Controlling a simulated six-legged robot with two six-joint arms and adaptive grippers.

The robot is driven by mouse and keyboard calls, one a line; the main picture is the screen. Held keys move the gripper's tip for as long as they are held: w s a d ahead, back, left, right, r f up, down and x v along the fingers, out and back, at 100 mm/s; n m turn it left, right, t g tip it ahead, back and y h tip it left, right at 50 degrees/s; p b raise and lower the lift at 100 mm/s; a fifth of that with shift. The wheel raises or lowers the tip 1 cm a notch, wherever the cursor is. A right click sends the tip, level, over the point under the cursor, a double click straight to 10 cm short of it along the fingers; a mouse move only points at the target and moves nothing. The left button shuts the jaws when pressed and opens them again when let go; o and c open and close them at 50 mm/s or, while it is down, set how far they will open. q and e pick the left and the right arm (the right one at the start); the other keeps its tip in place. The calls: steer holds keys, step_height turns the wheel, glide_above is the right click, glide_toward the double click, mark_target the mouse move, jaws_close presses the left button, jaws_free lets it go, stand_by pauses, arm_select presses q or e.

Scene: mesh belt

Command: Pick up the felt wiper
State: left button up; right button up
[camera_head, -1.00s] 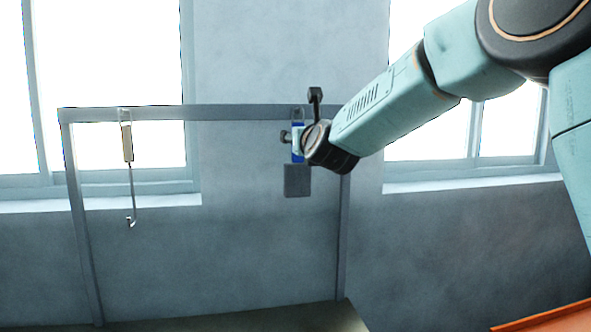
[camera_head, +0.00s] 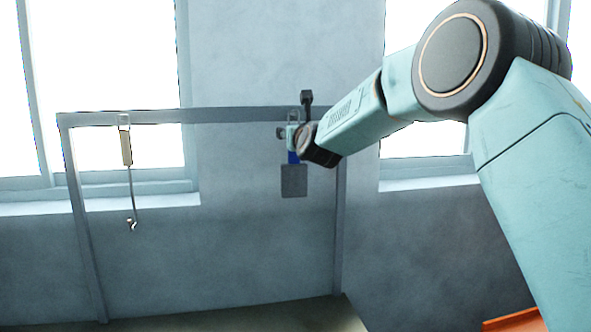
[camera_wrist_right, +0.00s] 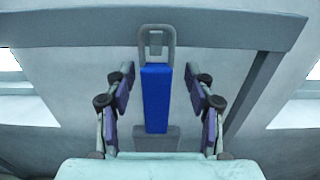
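The felt wiper hangs from the frame's top bar, with a blue handle (camera_head: 293,157), a grey loop above it and a flat grey pad (camera_head: 294,181) below. In the right wrist view the blue handle (camera_wrist_right: 155,98) stands upright between the fingers of my right gripper (camera_wrist_right: 159,80). The gripper is open, with a visible gap on each side of the handle. In the head view the right gripper (camera_head: 292,132) is at the upper part of the handle and partly hides it. The pad's lower part is hidden in the wrist view. My left gripper is not in view.
A grey frame (camera_head: 230,114) with a top bar and two posts stands before the wall. A hook tool with a beige handle (camera_head: 126,147) hangs at its left, well apart from the wiper. An orange edge (camera_head: 512,320) shows at the lower right.

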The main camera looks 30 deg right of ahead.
steer(key=shift+w+a+f, duration=0.15)
steer(key=shift+w+a, duration=0.1)
steer(key=shift+w, duration=0.15)
steer(key=c, duration=0.6)
steer(key=shift+s+d, duration=0.2)
steer(key=shift+s, duration=0.1)
jaws_close()
steer(key=shift+w, duration=0.1)
